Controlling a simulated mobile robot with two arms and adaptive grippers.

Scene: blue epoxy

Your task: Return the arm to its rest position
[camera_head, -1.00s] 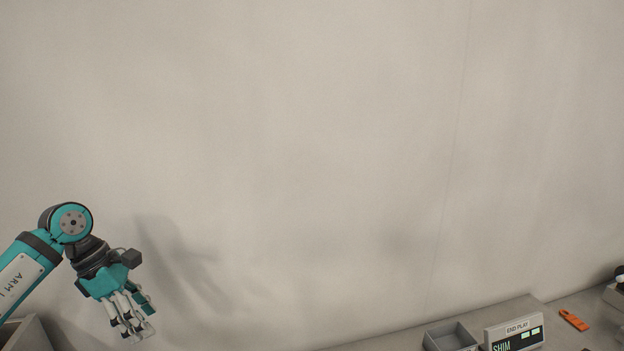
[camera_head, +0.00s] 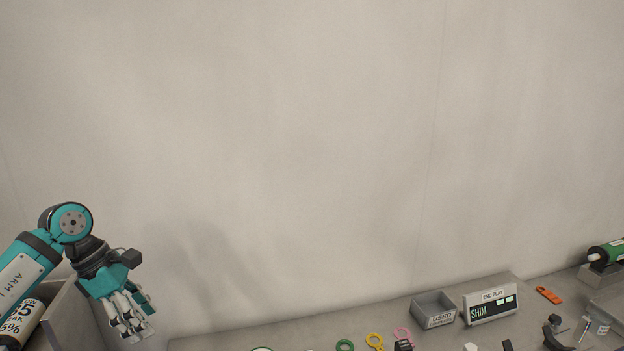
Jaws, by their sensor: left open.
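My left arm (camera_head: 25,270) comes in from the left edge, bent at its teal joint. My left gripper (camera_head: 138,328) points down at the lower left. It is open, and no object shows between its fingers. It appears in front of the pale wall, to the left of the bench's items. My right gripper is not in view.
The bench (camera_head: 240,338) runs along the bottom. It holds a grey bin marked USED (camera_head: 434,310), an END PLAY SHIM box (camera_head: 490,304), an orange tool (camera_head: 548,295), and several coloured rings. A grey crate (camera_head: 80,318) with a labelled cylinder (camera_head: 22,322) stands lower left.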

